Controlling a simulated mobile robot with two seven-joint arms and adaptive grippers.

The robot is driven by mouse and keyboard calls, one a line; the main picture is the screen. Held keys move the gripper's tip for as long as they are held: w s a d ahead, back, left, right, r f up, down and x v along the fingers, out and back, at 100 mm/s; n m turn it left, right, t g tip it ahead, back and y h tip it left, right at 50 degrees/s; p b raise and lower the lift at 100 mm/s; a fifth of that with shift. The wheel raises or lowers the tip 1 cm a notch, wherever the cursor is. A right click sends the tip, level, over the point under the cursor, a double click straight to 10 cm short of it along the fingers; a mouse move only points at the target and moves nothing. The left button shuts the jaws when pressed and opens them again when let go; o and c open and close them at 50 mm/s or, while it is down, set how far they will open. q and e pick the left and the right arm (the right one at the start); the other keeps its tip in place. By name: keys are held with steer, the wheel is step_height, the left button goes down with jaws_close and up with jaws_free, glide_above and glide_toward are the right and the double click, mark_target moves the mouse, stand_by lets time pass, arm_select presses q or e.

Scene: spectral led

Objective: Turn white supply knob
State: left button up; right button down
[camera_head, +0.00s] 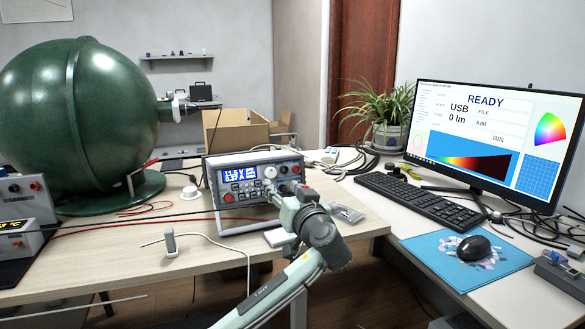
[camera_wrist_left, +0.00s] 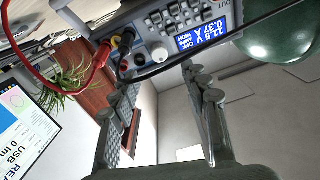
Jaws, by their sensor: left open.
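The white power supply (camera_head: 222,195) stands on the wooden desk, its front with a lit blue display (camera_head: 239,174) facing me. A round white knob (camera_head: 270,172) is to the right of the display; it also shows in the left wrist view (camera_wrist_left: 160,53). My left gripper (camera_head: 290,191) is in front of the right part of the supply and hides some of its panel. In the left wrist view the gripper's two fingers (camera_wrist_left: 162,86) are apart, with nothing between them, and the knob appears just beyond the gap. My right gripper is not in view.
Red and black leads (camera_wrist_left: 100,55) plug into the supply beside the knob. A large green sphere (camera_head: 70,110) stands at left. A small grey stand (camera_head: 170,242) with a white cable is on the front desk. The monitor (camera_head: 490,130) and keyboard (camera_head: 420,198) are at right.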

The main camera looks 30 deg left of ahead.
mark_target(272, 173)
arm_select(q)
steer(key=p+x, duration=0.1)
steer(key=x, duration=0.6)
steer(key=shift+r, duration=0.2)
steer(key=shift+w+a+f, duration=0.1)
steer(key=shift+w+a, duration=0.2)
steer(key=shift+w, duration=0.05)
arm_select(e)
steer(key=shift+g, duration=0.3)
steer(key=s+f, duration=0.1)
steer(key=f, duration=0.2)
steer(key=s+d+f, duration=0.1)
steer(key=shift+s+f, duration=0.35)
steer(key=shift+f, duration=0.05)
arm_select(q)
steer(key=shift+c, duration=0.4)
jaws_close()
